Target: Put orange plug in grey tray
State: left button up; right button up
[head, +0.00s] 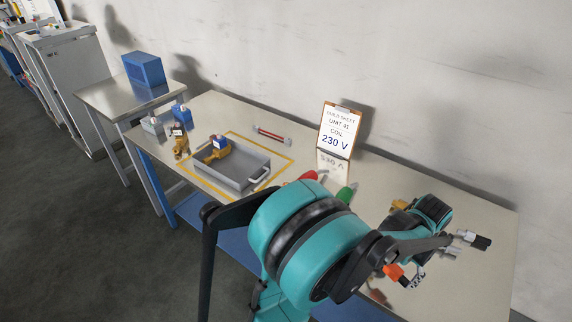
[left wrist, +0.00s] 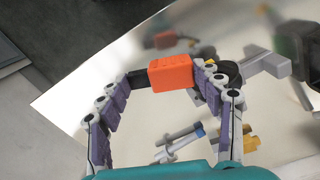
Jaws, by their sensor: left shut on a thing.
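The orange plug (left wrist: 171,72) is a small orange block between the fingertips of my left gripper (left wrist: 168,77), which is shut on it. In the head view the orange plug (head: 394,271) shows low on the right, beyond my teal arm, over the right part of the bench. I cannot tell its exact height above the bench. The grey tray (head: 247,185) stands left of centre, well away from the plug, inside a yellow outline. A brass fitting with a blue top (head: 217,147) lies in the tray. My right gripper is not in view.
A brass fitting (head: 180,141) and a blue block (head: 181,113) stand left of the tray. A red-ended rod (head: 271,135) lies behind it. A red-handled tool (head: 308,175), a green-handled tool (head: 346,193) and a 230 V clipboard (head: 338,130) are near the middle. A dark-ended connector (head: 481,242) is at right.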

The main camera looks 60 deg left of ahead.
aim_at(231, 160)
jog(key=k+u, duration=0.15)
jog(key=u, duration=1.85)
jog(key=i+u, duration=0.1)
jog(key=u, duration=0.35)
jog(key=i+u, duration=0.1)
jog(key=u, duration=0.75)
jog(key=i+u, duration=0.15)
jog(key=u, duration=0.25)
jog(key=i+l, duration=0.15)
jog(key=i, duration=0.45)
jog(key=i+l, duration=0.15)
jog(key=i, duration=0.5)
jog(key=i+l, duration=0.1)
jog(key=i, duration=0.5)
jog(key=z, duration=0.4)
jog(key=i+z, duration=0.1)
jog(key=z, duration=0.75)
jog(key=j+z, duration=0.15)
jog(key=z, duration=0.25)
jog(key=i+z, duration=0.1)
jog(key=z, duration=0.3)
jog(key=i+l+z, duration=0.1)
jog(key=z, duration=0.25)
jog(key=i+z, duration=0.2)
jog(key=z, duration=0.15)
jog(key=i+l+z, duration=0.1)
jog(key=z, duration=0.25)
jog(key=i, duration=0.05)
